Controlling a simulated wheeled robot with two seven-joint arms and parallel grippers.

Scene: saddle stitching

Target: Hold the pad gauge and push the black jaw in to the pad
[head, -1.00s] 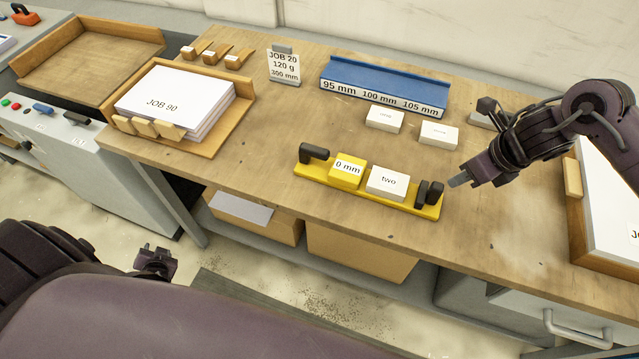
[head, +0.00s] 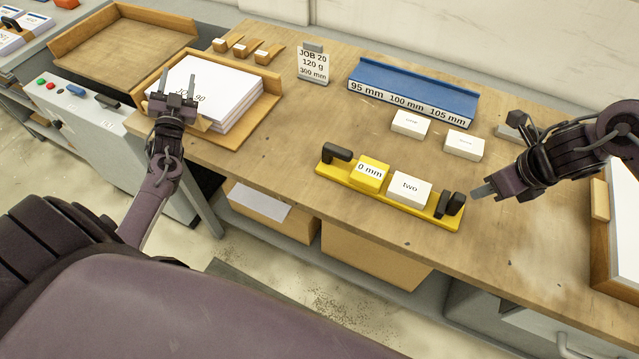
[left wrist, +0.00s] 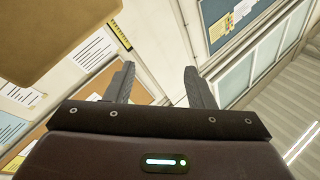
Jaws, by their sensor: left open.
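The pad gauge is a yellow bar (head: 325,172) lying on the bench near its front edge. On it sit a black block (head: 337,152) at the left end, a yellow "0 mm" block (head: 369,176), a white pad marked "two" (head: 409,190), and black jaw parts (head: 450,205) at the right end. My right gripper (head: 482,191) is just right of the jaw, apart from it; whether its fingers are parted is unclear. My left gripper (head: 178,86) is raised in front of the "JOB 90" stack, open and empty. The left wrist view shows its parted fingers (left wrist: 159,88).
A wooden tray with the "JOB 90" paper stack (head: 222,108) stands at left. A blue gauge rack (head: 415,88) and two white pads (head: 410,123) (head: 463,145) lie behind the gauge. A "JOB 20" card (head: 313,66) stands at the back. Bench left of the gauge is clear.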

